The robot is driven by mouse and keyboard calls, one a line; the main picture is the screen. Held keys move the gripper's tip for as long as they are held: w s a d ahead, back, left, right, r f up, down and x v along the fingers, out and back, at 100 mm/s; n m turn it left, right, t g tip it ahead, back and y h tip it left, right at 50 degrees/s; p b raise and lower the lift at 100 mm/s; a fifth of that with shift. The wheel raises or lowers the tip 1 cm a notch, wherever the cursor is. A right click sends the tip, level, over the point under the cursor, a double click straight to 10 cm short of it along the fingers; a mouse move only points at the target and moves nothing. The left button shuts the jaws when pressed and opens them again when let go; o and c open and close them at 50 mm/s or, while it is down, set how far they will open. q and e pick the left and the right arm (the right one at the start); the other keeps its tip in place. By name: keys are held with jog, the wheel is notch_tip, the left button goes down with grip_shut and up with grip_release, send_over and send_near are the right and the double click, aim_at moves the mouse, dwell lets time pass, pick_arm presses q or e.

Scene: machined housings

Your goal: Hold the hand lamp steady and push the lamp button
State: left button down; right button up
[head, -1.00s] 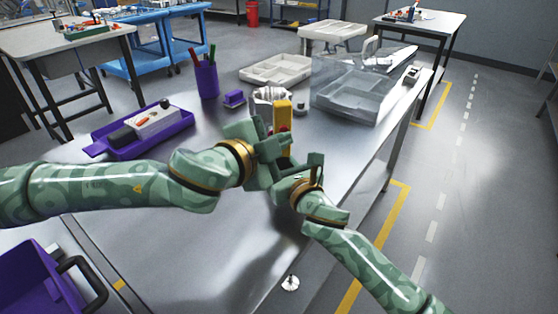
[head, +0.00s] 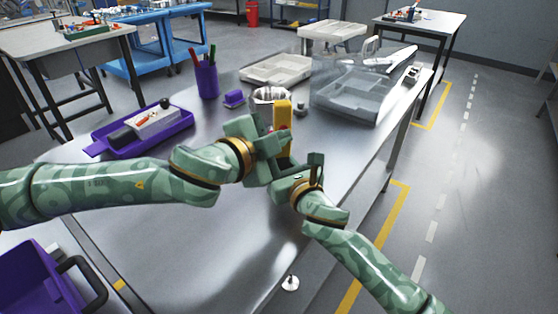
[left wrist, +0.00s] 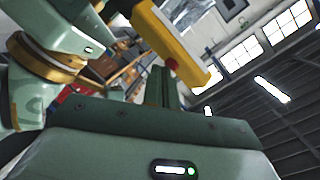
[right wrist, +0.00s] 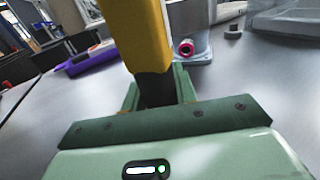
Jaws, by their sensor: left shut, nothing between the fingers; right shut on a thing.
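The yellow hand lamp (head: 283,115) stands upright over the table in the head view, its lower part partly hidden by my grippers. My right gripper (head: 291,168) is shut on the lamp's dark lower handle, which shows between the fingers in the right wrist view (right wrist: 153,90). My left gripper (head: 275,142) is shut and empty, close beside the lamp on its left. In the left wrist view the lamp (left wrist: 165,40) is tilted in the picture, and its red lamp button (left wrist: 172,64) shows right by my fingertips. I cannot tell whether they touch.
A purple tray (head: 183,127) with parts lies at the left of the table, and a purple pen cup (head: 207,82) stands behind it. A clear bin (head: 345,104) and a pale divided tray (head: 300,72) stand behind the lamp.

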dwell(0.7)
pick_arm(q)
jog(key=shift+s, duration=0.45)
pick_arm(e)
jog(key=o, duration=1.2)
jog(key=shift+c, duration=0.2)
pick_arm(q)
jog(key=s, duration=0.4)
jog(key=s+d, duration=0.1)
jog(key=s, duration=0.1)
pick_arm(e)
jog(key=v, duration=1.2)
jog(key=shift+d, duration=0.1)
pick_arm(q)
jog(key=shift+f, duration=0.1)
pick_arm(e)
jog(key=shift+f, duration=0.1)
